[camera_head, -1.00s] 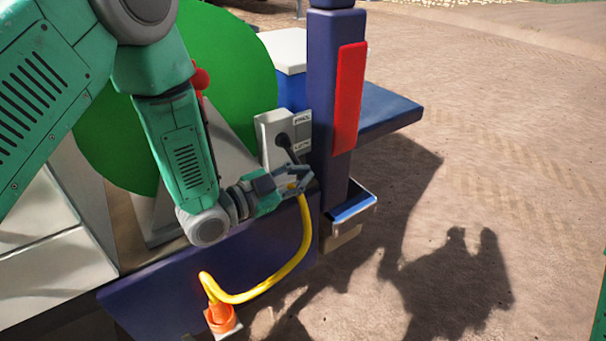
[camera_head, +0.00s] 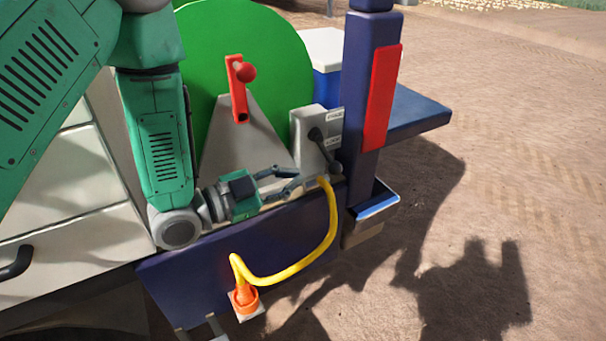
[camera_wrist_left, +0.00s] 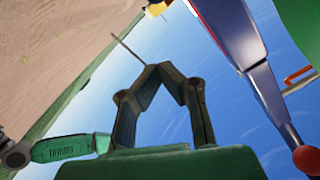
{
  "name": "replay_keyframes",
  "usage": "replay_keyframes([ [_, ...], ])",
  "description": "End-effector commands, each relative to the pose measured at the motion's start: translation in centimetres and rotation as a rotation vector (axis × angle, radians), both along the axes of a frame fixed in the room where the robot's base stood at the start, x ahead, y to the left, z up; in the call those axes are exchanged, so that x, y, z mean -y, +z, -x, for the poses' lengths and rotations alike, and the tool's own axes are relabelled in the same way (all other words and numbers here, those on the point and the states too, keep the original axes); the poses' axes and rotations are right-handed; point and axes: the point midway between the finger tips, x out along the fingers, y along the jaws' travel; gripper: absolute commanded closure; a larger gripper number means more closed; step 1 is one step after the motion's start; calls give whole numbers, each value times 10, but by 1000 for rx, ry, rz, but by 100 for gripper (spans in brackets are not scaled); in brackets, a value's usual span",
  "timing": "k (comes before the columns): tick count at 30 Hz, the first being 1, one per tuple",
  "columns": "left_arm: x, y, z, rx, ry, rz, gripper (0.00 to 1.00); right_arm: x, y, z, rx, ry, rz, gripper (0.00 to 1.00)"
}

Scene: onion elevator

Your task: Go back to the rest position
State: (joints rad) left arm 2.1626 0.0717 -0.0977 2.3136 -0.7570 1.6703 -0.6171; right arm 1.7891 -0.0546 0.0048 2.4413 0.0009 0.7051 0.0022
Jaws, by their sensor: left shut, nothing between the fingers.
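My left gripper (camera_head: 297,178) is shut and empty, held low in front of the grey triangular stand. Its fingers point right, toward the grey switch box (camera_head: 308,142) with the black lever (camera_head: 323,150), with a small gap between. The lever slants down to the right. In the left wrist view the fingertips (camera_wrist_left: 158,70) meet, with nothing between them. A yellow cable (camera_head: 300,268) runs from beside the box down to an orange plug (camera_head: 244,300). My right gripper is not in view in the head view.
A big green disc (camera_head: 270,50) with a red handle (camera_head: 238,88) stands behind my left arm. A dark blue post (camera_head: 366,100) with a red plate (camera_head: 382,98) rises right of the box. White drawers (camera_head: 70,215) lie left. Open dirt ground (camera_head: 520,150) is at right.

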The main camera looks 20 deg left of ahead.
Motion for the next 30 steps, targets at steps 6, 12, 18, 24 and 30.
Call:
replay_keyframes([
  [6,1,0,0,0,-1,-1,100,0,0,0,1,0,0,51],
  [12,0,0,0,1,-1,0,100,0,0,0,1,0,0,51],
  [18,-3,-37,6,-131,43,-13,100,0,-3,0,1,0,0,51],
  [24,-23,-161,56,-623,249,-46,100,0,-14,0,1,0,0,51],
  [30,-53,-262,158,-1139,551,-71,100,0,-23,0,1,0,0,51],
])
